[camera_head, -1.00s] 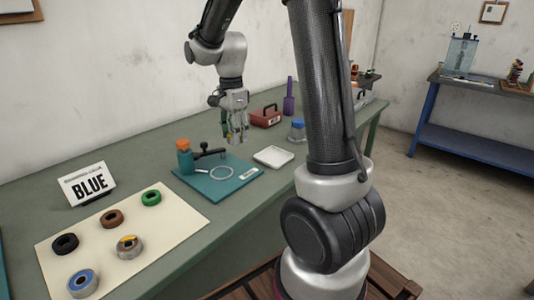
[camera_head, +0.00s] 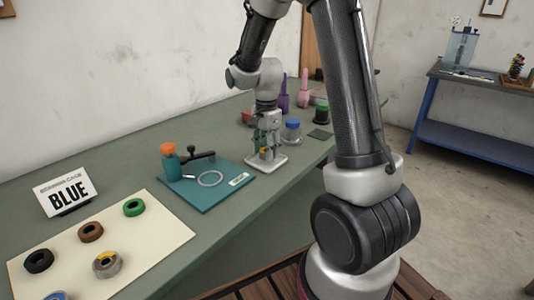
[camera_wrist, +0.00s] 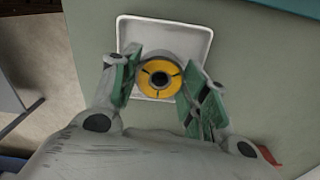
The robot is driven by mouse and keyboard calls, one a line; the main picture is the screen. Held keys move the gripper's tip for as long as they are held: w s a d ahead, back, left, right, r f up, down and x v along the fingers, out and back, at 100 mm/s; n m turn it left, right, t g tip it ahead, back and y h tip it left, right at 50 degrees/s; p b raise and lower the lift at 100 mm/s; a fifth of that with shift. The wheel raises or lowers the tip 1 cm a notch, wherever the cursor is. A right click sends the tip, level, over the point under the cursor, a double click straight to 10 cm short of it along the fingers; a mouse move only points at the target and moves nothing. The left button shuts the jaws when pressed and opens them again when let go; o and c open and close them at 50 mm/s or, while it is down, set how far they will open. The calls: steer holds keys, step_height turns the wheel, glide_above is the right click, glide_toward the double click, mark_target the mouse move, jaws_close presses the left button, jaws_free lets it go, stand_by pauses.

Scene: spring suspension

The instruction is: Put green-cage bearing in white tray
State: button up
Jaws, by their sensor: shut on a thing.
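My gripper (camera_head: 265,150) is over the white tray (camera_head: 280,160) and shut on a bearing. In the wrist view the held bearing (camera_wrist: 147,80) has a grey outer ring and a yellow-orange face with a dark centre; no green shows on it. It sits between the green finger pads, in front of the tray (camera_wrist: 199,45). I cannot tell whether it touches the tray floor. A ring with a green rim (camera_head: 134,207) lies on the cream mat (camera_head: 160,240), far left of my gripper.
The mat also holds black (camera_head: 39,261), brown (camera_head: 91,232) and grey-yellow (camera_head: 106,264) rings, and a blue one at the picture edge. A teal board (camera_head: 215,200) with an orange-capped bottle (camera_head: 170,162) lies left of the tray. A blue-lidded jar (camera_head: 291,131) stands behind.

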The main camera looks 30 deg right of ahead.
steer(key=shift+f, duration=0.85)
steer(key=o, duration=1)
steer(key=shift+f, duration=0.1)
steer(key=shift+c, duration=0.2)
step_height(320, 180, up, 12)
steer(key=s+r+n+t, duration=0.2)
steer(key=s+r+n, duration=0.2)
steer(key=s+n, duration=0.3)
steer(key=s+r+n+t, duration=0.2)
steer(key=s+n, duration=0.6)
steer(key=s, duration=0.8)
step_height(320, 180, up, 2)
steer(key=shift+s+d+r, duration=0.25)
steer(key=shift+s+d, duration=0.05)
steer(key=shift+d, duration=0.1)
